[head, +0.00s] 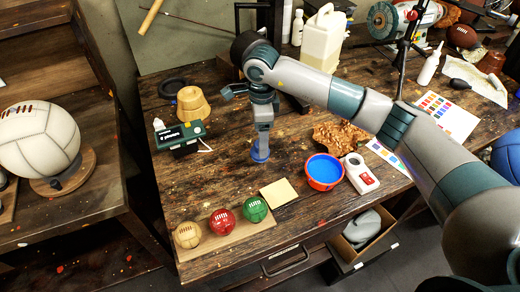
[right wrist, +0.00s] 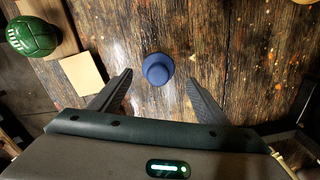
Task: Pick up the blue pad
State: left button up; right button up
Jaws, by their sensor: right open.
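The blue pad (head: 260,155) stands on the wooden workbench, directly below my right gripper (head: 262,138) in the head view. In the right wrist view the blue pad (right wrist: 158,68) is a small round piece with a wider base and a narrower top. It lies just past and between the tips of my right gripper (right wrist: 159,80). The two fingers are apart, with bare wood showing on both sides of the pad. In the head view the fingers hide part of the pad. My left gripper is in neither view.
Three small balls, including a green one (head: 255,209), sit on a board at the front. A green box (head: 179,135) stands left. Bare wood surrounds the pad.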

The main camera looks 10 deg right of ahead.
jog(key=shift+s+a+f+p, duration=0.1)
jog(key=shift+s+f+p, duration=0.05)
jog(key=shift+f+p, duration=0.45)
notch_tip(320, 180, down, 3)
jog(key=shift+s+a+r+p, duration=0.1)
jog(key=shift+r+p, duration=0.05)
jog(key=shift+p, duration=0.8)
jog(key=shift+f, duration=0.65)
jog(key=c, duration=1.2)
